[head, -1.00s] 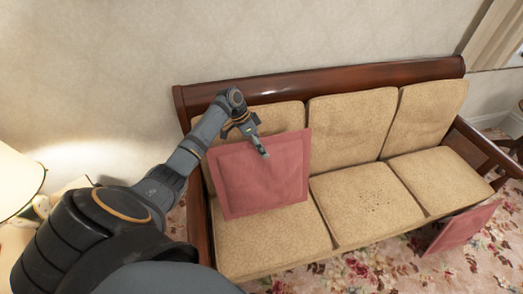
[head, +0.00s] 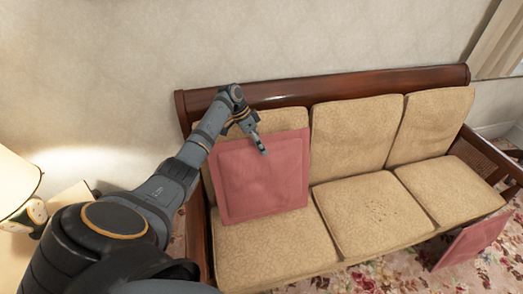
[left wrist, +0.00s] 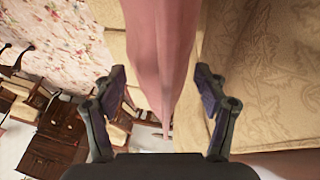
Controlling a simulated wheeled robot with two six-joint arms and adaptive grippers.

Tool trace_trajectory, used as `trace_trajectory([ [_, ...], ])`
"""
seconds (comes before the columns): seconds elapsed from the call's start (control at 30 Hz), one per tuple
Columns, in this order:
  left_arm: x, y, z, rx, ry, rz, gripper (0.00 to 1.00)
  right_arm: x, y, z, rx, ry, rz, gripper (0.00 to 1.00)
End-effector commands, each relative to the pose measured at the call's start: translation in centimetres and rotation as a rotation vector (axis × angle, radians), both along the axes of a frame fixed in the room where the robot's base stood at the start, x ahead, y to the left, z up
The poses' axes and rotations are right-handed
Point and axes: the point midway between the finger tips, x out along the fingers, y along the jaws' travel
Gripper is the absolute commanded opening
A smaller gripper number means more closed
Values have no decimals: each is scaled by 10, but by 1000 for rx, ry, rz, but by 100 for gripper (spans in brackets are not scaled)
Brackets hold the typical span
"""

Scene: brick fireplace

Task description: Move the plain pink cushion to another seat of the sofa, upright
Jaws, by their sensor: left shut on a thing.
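The plain pink cushion (head: 262,186) stands at the left seat of the sofa (head: 285,88), its broad face toward the head camera, near the left backrest. My left gripper (head: 260,144) is shut on its top edge. In the left wrist view the cushion (left wrist: 162,45) runs edge-on between the two fingers of the left gripper (left wrist: 161,82). Whether its bottom edge touches the left seat pad (head: 272,246) is hard to tell. The middle seat (head: 368,212) and right seat (head: 452,188) are empty. My right gripper is not in view.
A second pink cushion (head: 468,243) is tilted on the flowered carpet (head: 385,274) in front of the right seat. The sofa's wooden back rail runs along the wall. A lit lamp (head: 15,182) stands at the far left.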

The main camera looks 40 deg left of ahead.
Motion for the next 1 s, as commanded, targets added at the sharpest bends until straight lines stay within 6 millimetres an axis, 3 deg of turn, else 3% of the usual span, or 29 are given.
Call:
trace_trajectory([
  [0.3, 2, 3, 0, 2, -2, -2, 9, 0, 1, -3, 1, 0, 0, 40],
  [0.33, 2, 3, 0, 2, -2, -2, 75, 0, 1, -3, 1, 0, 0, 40],
  [0.5, 2, 3, 0, 1, -1, -1, 98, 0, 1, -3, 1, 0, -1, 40],
  [0.83, 1, 2, -1, 0, 1, -1, 98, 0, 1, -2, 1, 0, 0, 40],
  [1.0, 2, 2, 11, 1, 1, 0, 98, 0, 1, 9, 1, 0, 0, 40],
])
